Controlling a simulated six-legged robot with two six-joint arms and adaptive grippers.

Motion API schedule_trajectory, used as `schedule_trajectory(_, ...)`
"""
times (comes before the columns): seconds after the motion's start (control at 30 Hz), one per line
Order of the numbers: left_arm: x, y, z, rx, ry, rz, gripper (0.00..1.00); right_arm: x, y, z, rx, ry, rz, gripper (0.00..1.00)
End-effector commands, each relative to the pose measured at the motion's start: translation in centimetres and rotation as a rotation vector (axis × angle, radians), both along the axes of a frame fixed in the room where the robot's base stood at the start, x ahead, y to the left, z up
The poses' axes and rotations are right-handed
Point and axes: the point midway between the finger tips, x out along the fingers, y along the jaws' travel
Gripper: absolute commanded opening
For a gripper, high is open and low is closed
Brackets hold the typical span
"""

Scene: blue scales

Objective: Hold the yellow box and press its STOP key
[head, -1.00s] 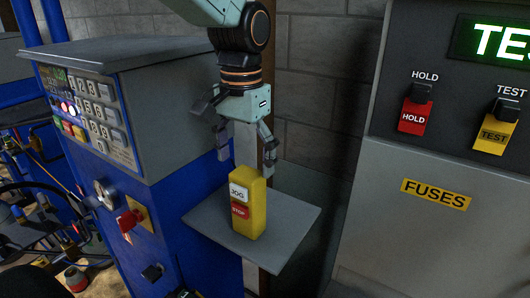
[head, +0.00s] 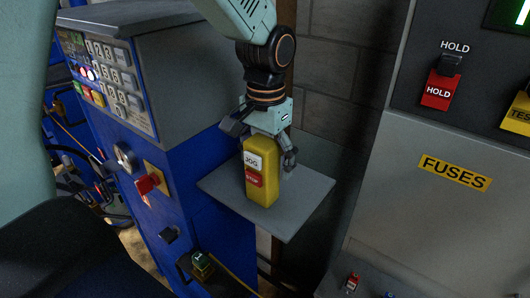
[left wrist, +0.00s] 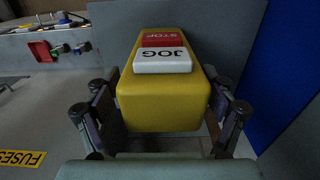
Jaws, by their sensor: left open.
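The yellow box (head: 261,190) stands upright on a small grey shelf (head: 305,205). It has a white JOG key (head: 253,161) above a red STOP key (head: 254,180), both facing the head camera. My left gripper (head: 263,145) is open over the upper part of the box, one finger on each side. In the left wrist view the box (left wrist: 165,105) sits between the open fingers, with JOG (left wrist: 162,60) nearer and STOP (left wrist: 163,42) farther. Whether the fingers touch it I cannot tell. My right gripper is not in view.
A blue and grey cabinet with number keys and a red knob (head: 148,183) stands left of the shelf. A grey panel with a red HOLD switch (head: 438,92) and a yellow FUSES label (head: 455,173) is at the right. A brick wall is behind.

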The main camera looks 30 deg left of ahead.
Motion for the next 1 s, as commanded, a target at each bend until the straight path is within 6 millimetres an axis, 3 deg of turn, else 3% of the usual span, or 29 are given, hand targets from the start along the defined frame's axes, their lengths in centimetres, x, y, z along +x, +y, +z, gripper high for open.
schedule_trajectory(0.13, 0.10, -0.04, 0.00, 0.000, 0.000, 0.000, 0.82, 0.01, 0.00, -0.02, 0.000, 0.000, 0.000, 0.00)
schedule_trajectory(0.9, 0.07, -0.03, -0.03, 0.000, 0.001, -0.001, 0.17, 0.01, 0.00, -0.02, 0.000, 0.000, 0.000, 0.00)
schedule_trajectory(1.0, 0.04, -0.02, -0.04, 0.000, 0.002, -0.001, 0.13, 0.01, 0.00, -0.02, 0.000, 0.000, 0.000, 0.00)
